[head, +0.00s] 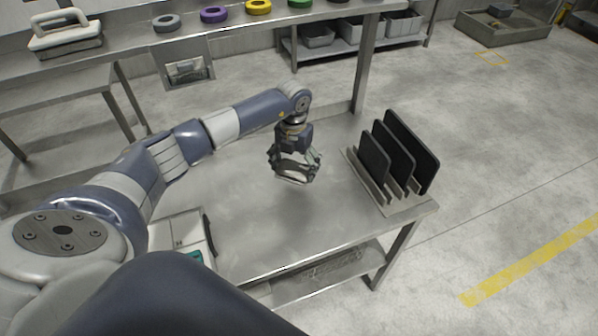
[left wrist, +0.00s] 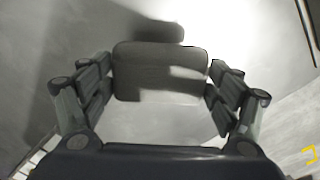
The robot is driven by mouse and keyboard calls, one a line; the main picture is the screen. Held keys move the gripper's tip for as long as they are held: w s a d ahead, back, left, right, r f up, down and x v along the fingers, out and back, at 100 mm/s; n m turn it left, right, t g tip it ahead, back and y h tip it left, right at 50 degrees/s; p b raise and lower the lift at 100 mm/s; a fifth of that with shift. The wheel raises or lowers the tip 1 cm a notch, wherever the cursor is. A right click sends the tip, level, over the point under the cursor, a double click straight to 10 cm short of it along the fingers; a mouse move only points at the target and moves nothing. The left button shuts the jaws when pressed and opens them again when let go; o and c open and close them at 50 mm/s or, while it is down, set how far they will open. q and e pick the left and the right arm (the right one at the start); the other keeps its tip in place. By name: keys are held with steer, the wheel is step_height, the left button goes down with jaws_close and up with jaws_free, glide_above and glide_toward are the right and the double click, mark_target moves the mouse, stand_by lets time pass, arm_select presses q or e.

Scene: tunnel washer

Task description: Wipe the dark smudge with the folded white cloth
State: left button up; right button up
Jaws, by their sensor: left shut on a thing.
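My left gripper (head: 294,172) hangs over the metal table (head: 262,235), pointing down. It is shut on the folded white cloth (head: 292,181), of which only a thin pale edge shows below the fingers in the head view. In the left wrist view the cloth (left wrist: 160,85) is a rounded pad, partly in shadow, between the two fingers of the left gripper (left wrist: 160,93). I cannot tell whether the cloth touches the tabletop. I cannot make out the dark smudge for sure; shadows and faint grey patches lie on the metal. My right gripper is not in view.
A rack with several dark upright plates (head: 404,150) stands at the table's right end. A white box-like item (head: 183,232) lies at the left front. A shelf behind carries coloured rings (head: 258,7) and a white-handled item (head: 62,32). The front middle of the table is clear.

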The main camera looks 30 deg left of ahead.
arm_select(q)
steer(key=shift+a+r, duration=0.1)
steer(key=shift+r, duration=0.7)
steer(key=shift+r+p, duration=0.3)
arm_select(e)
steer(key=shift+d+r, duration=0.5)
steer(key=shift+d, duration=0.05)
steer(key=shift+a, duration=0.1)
arm_select(q)
steer(key=shift+f, duration=0.1)
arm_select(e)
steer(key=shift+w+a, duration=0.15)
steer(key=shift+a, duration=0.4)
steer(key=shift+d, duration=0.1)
